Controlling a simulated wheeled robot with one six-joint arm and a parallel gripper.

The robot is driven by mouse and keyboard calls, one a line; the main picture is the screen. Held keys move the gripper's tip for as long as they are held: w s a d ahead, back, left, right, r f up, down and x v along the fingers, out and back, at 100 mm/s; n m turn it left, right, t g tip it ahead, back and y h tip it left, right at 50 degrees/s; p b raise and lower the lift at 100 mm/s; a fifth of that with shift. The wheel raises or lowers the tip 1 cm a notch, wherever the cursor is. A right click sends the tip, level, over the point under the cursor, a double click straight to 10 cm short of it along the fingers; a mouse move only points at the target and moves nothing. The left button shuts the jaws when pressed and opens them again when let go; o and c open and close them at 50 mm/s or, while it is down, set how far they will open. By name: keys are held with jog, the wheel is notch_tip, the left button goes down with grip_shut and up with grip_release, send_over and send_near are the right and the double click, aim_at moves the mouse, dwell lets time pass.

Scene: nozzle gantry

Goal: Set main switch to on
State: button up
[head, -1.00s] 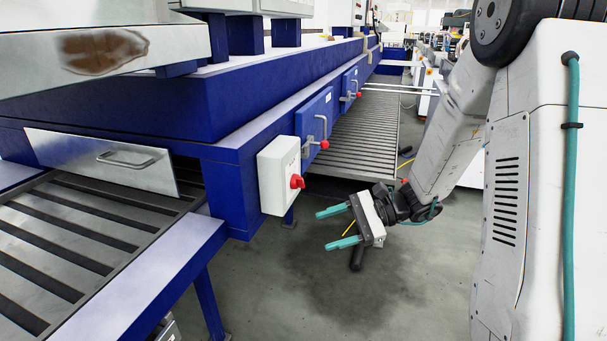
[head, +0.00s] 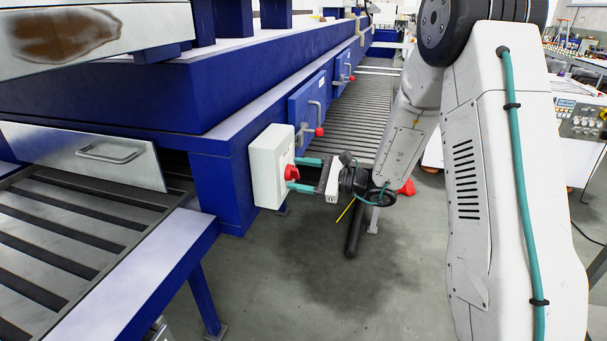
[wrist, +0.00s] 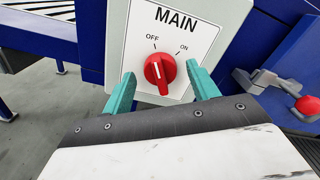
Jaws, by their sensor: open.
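The main switch is a red rotary knob (wrist: 160,72) on a white box labelled MAIN (wrist: 205,35), with OFF at its upper left and ON at its upper right. The white mark on the knob points up, slightly left, toward OFF. In the head view the white box (head: 264,170) and red knob (head: 291,173) are on the blue frame's side. My gripper (head: 294,174) is open, its teal fingers on either side of the knob. In the wrist view my gripper (wrist: 160,76) also straddles the knob. Whether either finger touches it I cannot tell.
A blue panel (head: 309,108) with a handle and red-tipped lever is just beyond the box; a red lever tip (wrist: 307,105) shows at the wrist view's right. A slatted conveyor (head: 85,215) stands at left. The grey floor (head: 400,265) below my arm is largely open.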

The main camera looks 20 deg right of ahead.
jog(key=shift+a, duration=0.15)
jog(key=c, duration=1)
jog(key=shift+d, duration=0.2)
jog(key=shift+a, duration=0.1)
jog(key=shift+m, duration=0.3)
jog(key=m, duration=0.5)
jog(key=shift+a, duration=0.1)
jog(key=m, duration=0.6)
